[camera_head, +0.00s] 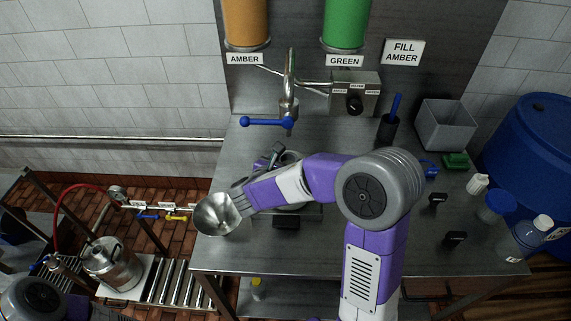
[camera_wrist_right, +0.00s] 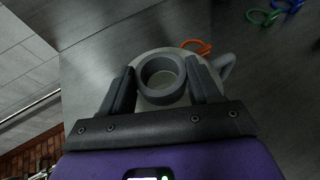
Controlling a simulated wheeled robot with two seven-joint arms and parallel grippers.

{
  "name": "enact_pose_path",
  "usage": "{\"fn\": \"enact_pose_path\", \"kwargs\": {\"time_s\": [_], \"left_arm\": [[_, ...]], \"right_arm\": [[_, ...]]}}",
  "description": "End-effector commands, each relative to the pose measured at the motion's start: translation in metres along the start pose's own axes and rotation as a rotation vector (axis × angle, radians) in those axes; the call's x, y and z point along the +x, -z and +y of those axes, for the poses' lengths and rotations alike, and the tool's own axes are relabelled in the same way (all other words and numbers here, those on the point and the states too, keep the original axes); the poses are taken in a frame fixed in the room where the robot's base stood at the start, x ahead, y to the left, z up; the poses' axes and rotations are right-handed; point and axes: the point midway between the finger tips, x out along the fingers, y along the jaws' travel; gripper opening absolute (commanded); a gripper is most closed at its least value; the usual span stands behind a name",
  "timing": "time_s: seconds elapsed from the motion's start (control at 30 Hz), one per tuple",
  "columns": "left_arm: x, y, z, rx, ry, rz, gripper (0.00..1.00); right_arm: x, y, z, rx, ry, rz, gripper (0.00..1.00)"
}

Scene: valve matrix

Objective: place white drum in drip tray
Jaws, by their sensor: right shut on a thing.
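In the right wrist view the white drum (camera_wrist_right: 165,99) stands between the two dark fingers of my right gripper (camera_wrist_right: 162,82), which is shut on it. A grey ring-shaped neck rises from its pale top, and a grey handle loop shows on its right. In the head view the right gripper (camera_head: 279,152) is below the tap, mostly hidden by my forearm; only part of a grey round rim shows beside it. I cannot make out the drip tray for certain; a flat plate edge (camera_head: 312,213) shows under the arm. My left gripper is out of view.
A blue-handled tap (camera_head: 268,122) hangs above the gripper. A metal bowl (camera_head: 217,214) stands at the table's left corner. A grey bin (camera_head: 447,127), bottles (camera_head: 528,237) and a blue barrel (camera_head: 535,150) are at the right. An orange loop (camera_wrist_right: 196,46) lies just beyond the drum.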

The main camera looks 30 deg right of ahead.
Motion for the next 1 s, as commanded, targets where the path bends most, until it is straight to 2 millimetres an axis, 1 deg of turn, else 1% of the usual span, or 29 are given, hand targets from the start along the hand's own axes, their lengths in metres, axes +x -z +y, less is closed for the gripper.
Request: {"fn": "enact_pose_path", "kwargs": {"time_s": [0.13, 0.3, 0.33, 0.47, 0.73, 0.87, 1.0], "left_arm": [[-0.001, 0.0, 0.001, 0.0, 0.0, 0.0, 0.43], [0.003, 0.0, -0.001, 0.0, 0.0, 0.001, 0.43], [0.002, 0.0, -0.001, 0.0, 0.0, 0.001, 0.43], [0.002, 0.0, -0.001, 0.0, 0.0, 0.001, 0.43], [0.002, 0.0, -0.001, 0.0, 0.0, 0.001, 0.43], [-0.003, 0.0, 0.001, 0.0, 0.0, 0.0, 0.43], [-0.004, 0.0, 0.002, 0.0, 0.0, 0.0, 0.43]], "right_arm": [[-0.001, -0.003, 0.0, 0.002, -0.001, -0.003, 0.0], [0.001, 0.002, 0.0, 0.002, -0.001, -0.003, 0.0], [0.001, 0.003, 0.0, 0.001, 0.0, 0.0, 0.66], [0.001, 0.002, 0.0, 0.001, 0.0, 0.0, 0.86], [0.001, 0.002, 0.0, 0.001, 0.0, 0.0, 0.87], [-0.002, -0.004, 0.0, 0.001, 0.0, 0.0, 0.87], [-0.026, -0.003, 0.001, 0.001, -0.006, -0.002, 0.87]]}}
